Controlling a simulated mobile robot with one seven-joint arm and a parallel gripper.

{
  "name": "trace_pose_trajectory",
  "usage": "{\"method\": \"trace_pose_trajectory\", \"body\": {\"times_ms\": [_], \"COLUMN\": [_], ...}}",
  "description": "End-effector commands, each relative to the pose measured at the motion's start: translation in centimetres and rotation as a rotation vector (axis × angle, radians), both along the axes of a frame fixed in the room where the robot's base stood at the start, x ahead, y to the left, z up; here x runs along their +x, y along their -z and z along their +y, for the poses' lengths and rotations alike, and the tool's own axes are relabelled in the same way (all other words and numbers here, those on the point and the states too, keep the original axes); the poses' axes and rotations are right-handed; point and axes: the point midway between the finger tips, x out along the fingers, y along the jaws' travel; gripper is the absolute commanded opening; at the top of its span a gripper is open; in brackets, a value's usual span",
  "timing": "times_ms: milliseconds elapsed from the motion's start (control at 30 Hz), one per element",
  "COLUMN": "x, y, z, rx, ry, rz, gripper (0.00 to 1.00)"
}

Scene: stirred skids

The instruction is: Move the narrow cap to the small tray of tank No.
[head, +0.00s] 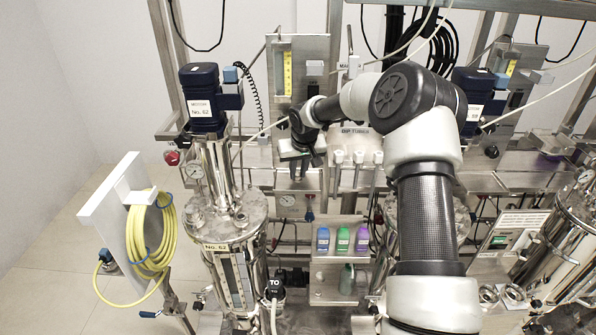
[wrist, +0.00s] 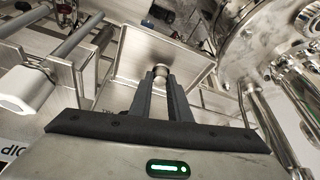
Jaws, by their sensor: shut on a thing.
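My gripper (wrist: 161,78) is shut on a small round metal cap, which I take as the narrow cap (wrist: 160,70), held between the fingertips. In the head view my gripper (head: 298,174) points down, just behind and right of the tank labelled No. 62 (head: 217,248); the cap is too small to make out there. In the wrist view a shallow metal tray (wrist: 199,78) with a raised rim lies behind the fingertips. I cannot tell whether the cap touches it. The tank's shiny lid (wrist: 238,50) is right of the tray.
A blue motor (head: 201,100) stands above the tank. A hose panel (head: 112,205) with coiled yellow hose is at the left. White-handled tools (head: 358,157) hang right of my gripper. Blue, green and purple items (head: 343,240) sit on a lower shelf. Pipes crowd the rack.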

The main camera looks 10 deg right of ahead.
Motion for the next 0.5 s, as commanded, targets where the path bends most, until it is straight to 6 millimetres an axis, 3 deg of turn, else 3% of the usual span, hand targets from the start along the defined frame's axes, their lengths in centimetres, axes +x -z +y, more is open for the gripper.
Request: {"method": "trace_pose_trajectory", "body": {"times_ms": [467, 500], "x": [0.0, 0.01], "y": [1.04, 0.97], "z": [0.01, 0.01], "rx": [0.0, 0.0], "ry": [0.0, 0.0], "rz": [0.0, 0.0], "gripper": [0.0, 0.2]}}
